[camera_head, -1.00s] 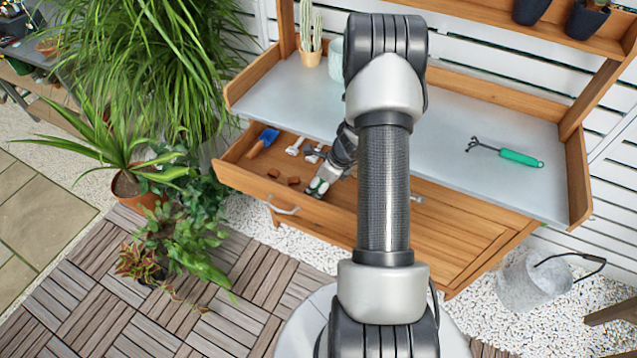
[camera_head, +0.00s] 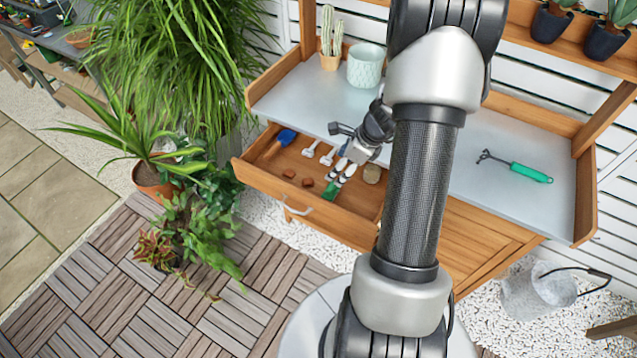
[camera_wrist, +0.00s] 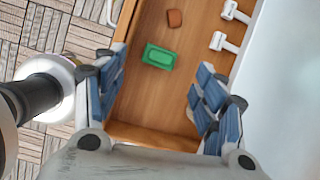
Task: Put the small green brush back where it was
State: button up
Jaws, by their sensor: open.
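The small green brush (camera_wrist: 159,56) lies in the open drawer (camera_wrist: 143,108), seen in the wrist view as a green block on the wooden drawer floor. In the head view the brush (camera_head: 329,191) shows just below my gripper's fingertips, in the right part of the drawer (camera_head: 262,181). My gripper (camera_wrist: 153,85) is open, with its blue-padded fingers spread on either side and apart from the brush. In the head view my gripper (camera_head: 341,172) is over the drawer, partly blended with the arm.
The drawer also holds a blue-ended tool (camera_head: 281,142), white-ended tools (camera_head: 312,150) and small brown pieces (camera_head: 289,173). On the grey benchtop (camera_head: 300,98) stand a cactus pot (camera_head: 329,60) and a pale green pot (camera_head: 365,68); a green-handled rake (camera_head: 530,172) lies to the right.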

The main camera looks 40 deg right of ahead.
jog(key=s+a+r+n, duration=0.2)
jog(key=a+r+n, duration=1.3)
jog(key=a+r, duration=0.4)
jog(key=s+a+r+n+h, duration=0.1)
jog(key=s+a+r+n, duration=0.2)
jog(key=s+n, duration=0.4)
jog(key=s+a+r+n, duration=0.4)
jog(key=s+a+n, duration=0.1)
jog(key=s+n, duration=0.2)
jog(key=shift+s+a+r+n+h, duration=0.15)
jog(key=shift+s+r+n+h, duration=0.05)
jog(key=shift+s+n+h, duration=0.25)
jog(key=shift+w, duration=0.1)
